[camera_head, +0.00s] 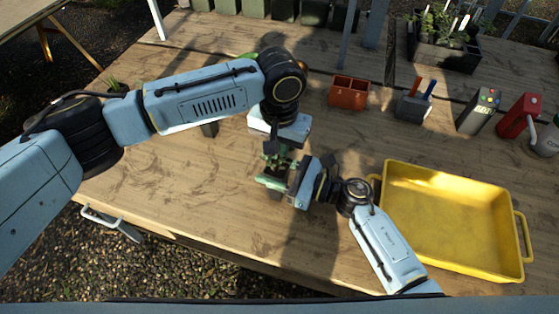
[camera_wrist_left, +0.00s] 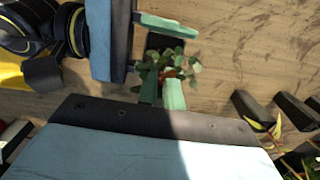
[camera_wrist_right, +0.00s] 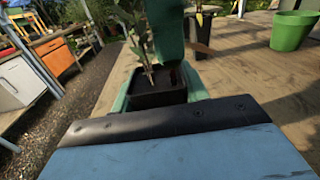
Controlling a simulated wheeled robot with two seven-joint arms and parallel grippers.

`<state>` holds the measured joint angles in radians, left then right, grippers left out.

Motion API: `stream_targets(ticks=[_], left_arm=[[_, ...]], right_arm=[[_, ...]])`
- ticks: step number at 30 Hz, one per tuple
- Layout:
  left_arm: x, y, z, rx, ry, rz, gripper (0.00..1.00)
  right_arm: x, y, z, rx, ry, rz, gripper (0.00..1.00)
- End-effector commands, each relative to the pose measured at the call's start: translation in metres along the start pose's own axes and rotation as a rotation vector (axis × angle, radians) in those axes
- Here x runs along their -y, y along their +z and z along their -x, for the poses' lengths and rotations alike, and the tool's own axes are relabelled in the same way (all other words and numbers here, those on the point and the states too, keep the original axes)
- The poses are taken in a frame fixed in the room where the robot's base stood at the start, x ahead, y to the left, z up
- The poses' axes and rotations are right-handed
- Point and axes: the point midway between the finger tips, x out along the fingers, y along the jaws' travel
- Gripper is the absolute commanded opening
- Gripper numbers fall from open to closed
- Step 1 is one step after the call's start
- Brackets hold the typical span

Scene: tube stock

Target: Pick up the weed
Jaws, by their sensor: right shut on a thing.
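A small black square pot (camera_wrist_right: 158,92) holds a leafy green plant (camera_wrist_right: 137,30). My right gripper (camera_head: 273,181) is shut on the pot from the side, with a green finger on either side of it in the right wrist view. My left gripper (camera_head: 277,152) points down over the pot. Its green fingers (camera_wrist_left: 160,90) reach the leaves (camera_wrist_left: 168,68) with a narrow gap between them, so it is slightly open. A reddish bit shows among the leaves near the fingertips. Which stem is the weed cannot be told, and my left gripper hides part of the plant.
A yellow tray (camera_head: 440,262) stands empty at the right. An orange-red box (camera_head: 349,92), a grey holder (camera_head: 412,107) and a planter crate (camera_head: 443,52) stand farther back. A green pot (camera_wrist_right: 293,30) shows in the right wrist view. The table's front left is clear.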

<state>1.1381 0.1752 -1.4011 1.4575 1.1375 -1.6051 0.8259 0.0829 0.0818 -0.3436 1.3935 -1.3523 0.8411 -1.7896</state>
Motion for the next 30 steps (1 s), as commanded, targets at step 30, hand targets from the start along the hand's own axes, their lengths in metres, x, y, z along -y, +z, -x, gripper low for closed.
stream_targets(ticks=[30], left_arm=[[0.0,0.0,0.096,-0.001,0.001,0.0,0.0]], right_arm=[[0.0,0.0,0.0,0.0,0.0,0.0,0.18]])
